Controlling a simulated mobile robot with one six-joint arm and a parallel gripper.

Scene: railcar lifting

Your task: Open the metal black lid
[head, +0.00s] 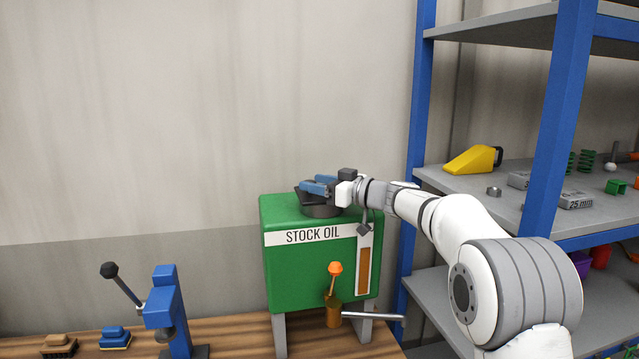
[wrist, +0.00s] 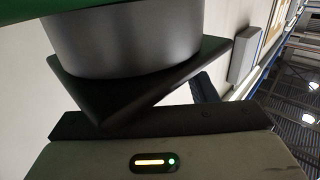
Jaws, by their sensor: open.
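A green oil tank (head: 310,268) labelled "STOCK OIL" stands on the wooden bench, with a dark round neck (head: 321,211) on top. The black metal lid (head: 299,196) sits at the neck, largely hidden by my gripper in the head view. My gripper (head: 314,187), with blue fingers, is open at the lid, reaching in from the right. Whether the fingers touch the lid is hard to tell.
An orange-knobbed lever valve (head: 334,285) is on the tank's front. A blue lever press (head: 165,305) and two brushes (head: 115,337) stand left on the bench (head: 235,335). A blue-framed shelf (head: 553,130) with parts stands close on the right. The wall behind is clear.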

